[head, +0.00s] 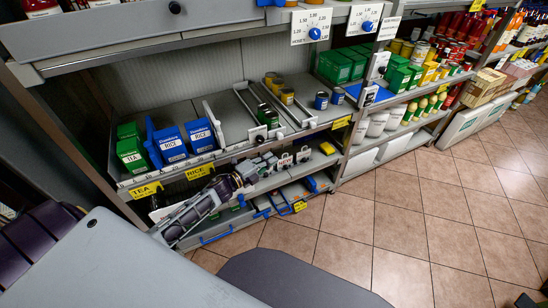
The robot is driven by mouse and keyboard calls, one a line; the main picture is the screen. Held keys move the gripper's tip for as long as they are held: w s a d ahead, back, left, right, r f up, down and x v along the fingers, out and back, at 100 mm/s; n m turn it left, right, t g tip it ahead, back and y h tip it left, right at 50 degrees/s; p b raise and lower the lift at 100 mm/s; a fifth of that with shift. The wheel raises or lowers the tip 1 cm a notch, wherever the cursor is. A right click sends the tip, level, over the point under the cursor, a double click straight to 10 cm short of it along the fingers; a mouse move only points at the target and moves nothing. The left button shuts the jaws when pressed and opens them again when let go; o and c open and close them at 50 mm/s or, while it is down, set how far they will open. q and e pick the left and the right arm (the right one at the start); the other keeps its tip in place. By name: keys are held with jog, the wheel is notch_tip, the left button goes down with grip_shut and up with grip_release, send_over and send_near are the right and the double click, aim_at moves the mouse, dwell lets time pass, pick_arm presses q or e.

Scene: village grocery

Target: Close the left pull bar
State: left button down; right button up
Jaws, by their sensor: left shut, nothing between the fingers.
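A long blue pull bar (217,236) runs along the front of a low grey drawer at the left of the bottom shelf, below my left forearm. Smaller blue handles (262,213) show to its right. I cannot tell how far the left drawer stands out, as my arm covers part of it. My left gripper (266,163) reaches in at the shelf front, above and to the right of the long bar. It is shut and empty, apart from that bar. My right gripper is not in view.
Above the gripper, a shelf holds blue rice boxes (171,144), a green tea box (131,153) and several cans (287,96). Grey dividers (214,122) stand near its front edge. Yellow tags (145,190) hang below. The tiled floor (400,235) at right is clear.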

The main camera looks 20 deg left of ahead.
pick_arm(q)
jog(key=shift+v, duration=0.85)
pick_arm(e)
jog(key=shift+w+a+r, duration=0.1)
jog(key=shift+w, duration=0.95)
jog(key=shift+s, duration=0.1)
